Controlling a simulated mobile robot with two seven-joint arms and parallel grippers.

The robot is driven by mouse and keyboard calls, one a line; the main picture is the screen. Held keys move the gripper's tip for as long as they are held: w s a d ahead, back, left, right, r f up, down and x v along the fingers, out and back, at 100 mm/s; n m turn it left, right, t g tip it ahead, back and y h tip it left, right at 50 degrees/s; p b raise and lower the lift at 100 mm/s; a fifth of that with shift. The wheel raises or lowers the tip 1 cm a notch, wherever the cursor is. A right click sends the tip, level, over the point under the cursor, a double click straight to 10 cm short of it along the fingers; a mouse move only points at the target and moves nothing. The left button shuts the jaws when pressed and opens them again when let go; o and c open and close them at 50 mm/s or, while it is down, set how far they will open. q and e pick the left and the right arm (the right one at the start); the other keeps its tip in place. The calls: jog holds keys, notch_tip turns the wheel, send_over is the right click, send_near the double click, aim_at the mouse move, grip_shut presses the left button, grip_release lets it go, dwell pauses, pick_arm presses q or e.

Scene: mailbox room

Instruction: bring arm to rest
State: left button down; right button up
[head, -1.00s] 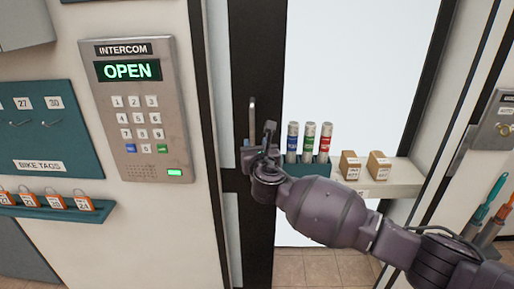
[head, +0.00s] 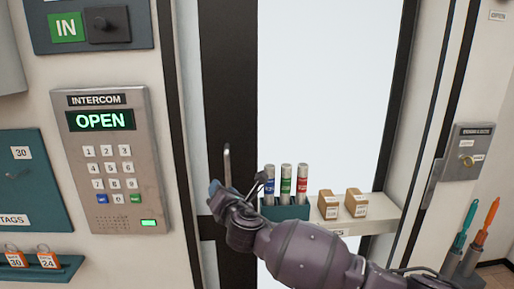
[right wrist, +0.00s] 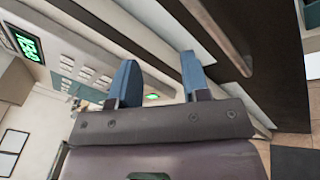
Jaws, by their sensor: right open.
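My right arm reaches in from the lower right in the head view. My right gripper (head: 218,190) is near the dark door frame, just below and beside the vertical door handle (head: 227,165). In the right wrist view, the gripper's two blue fingers (right wrist: 158,82) are spread apart with nothing between them. The door handle stands free of the fingers as far as I can see. My left gripper is not in view.
The intercom (head: 101,160) on the left wall reads OPEN. A shelf (head: 383,215) behind the arm bears a teal rack (head: 285,211) with three tubes and two small cardboard boxes (head: 342,204). A metal lock plate (head: 468,150) is on the right wall.

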jog(key=s+d+f+m+g+h, duration=0.1)
jog(key=s+d+f+m+h, duration=0.1)
jog(key=s+d+f+m, duration=0.75)
jog(key=s+d+f+m+h, duration=0.2)
jog(key=s+d+f+m, duration=0.4)
jog(key=d+m, duration=0.55)
jog(key=s+d+f+m+g+h, duration=0.1)
jog(key=s+d+f+m+h, duration=0.1)
jog(key=s+d+f+m, duration=0.75)
jog(key=s+d+f+m+g, duration=0.1)
jog(key=s+d+f, duration=0.2)
jog(key=s, duration=0.3)
jog(key=s+d+f+m+g+h, duration=0.1)
jog(key=s+d+f, duration=0.2)
jog(key=s+f, duration=0.2)
jog(key=shift+s+d+g+h, duration=0.3)
jog(key=shift+s+d+g, duration=0.1)
jog(key=shift+s, duration=0.1)
jog(key=shift+a, duration=0.1)
